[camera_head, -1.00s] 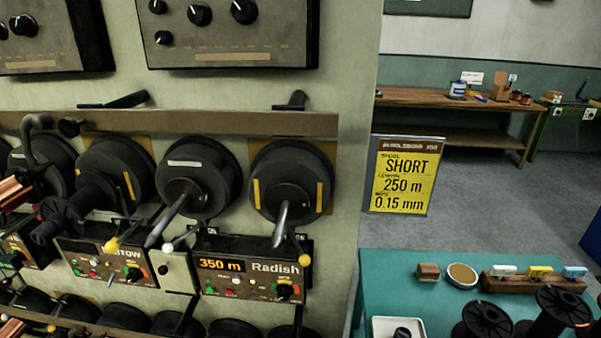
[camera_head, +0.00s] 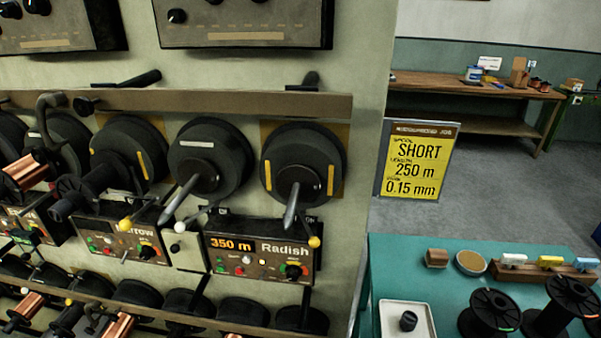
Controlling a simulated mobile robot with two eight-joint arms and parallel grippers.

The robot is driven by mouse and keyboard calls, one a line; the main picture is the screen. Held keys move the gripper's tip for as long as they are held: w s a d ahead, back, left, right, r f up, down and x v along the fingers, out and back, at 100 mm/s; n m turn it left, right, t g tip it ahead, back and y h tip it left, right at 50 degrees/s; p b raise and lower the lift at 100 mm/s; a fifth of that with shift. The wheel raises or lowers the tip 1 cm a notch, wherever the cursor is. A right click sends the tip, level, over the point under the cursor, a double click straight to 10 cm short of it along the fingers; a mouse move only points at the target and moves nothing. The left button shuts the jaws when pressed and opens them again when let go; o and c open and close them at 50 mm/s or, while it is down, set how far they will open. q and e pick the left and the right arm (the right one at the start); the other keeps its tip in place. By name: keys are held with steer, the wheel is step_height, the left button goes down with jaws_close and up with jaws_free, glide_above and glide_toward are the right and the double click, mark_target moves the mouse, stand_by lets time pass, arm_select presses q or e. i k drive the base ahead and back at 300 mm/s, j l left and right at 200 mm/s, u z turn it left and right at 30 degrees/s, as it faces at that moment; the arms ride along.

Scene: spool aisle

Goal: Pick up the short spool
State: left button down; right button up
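Black empty spools stand on the teal table at the lower right. One spool (camera_head: 489,316) with a green mark on its flange is nearer the middle. A second spool (camera_head: 570,300) with an orange mark stands to its right, cut off by the frame edge. I cannot tell for certain which is the short one. A yellow sign (camera_head: 418,160) reads SHORT, 250 m, 0.15 mm. Neither of my grippers is in view.
The teal table (camera_head: 400,262) holds a white tray (camera_head: 395,327) with a small black part, a brown block, a round tin and a wooden rack with coloured blocks. Winding machines with a "350 m Radish" panel (camera_head: 259,256) fill the left wall. A wooden bench stands behind.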

mark_target(492, 313)
steer(key=z, duration=1.55)
steer(key=i+l, duration=0.15)
steer(key=l, duration=0.25)
steer(key=i+l, duration=0.2)
steer(key=l, duration=0.2)
steer(key=i+l, duration=0.15)
steer(key=l, duration=0.25)
steer(key=i+l+u, duration=0.1)
steer(key=l+u, duration=0.3)
steer(key=i+l+u, duration=0.1)
steer(key=l+u, duration=0.15)
steer(key=u, duration=0.2)
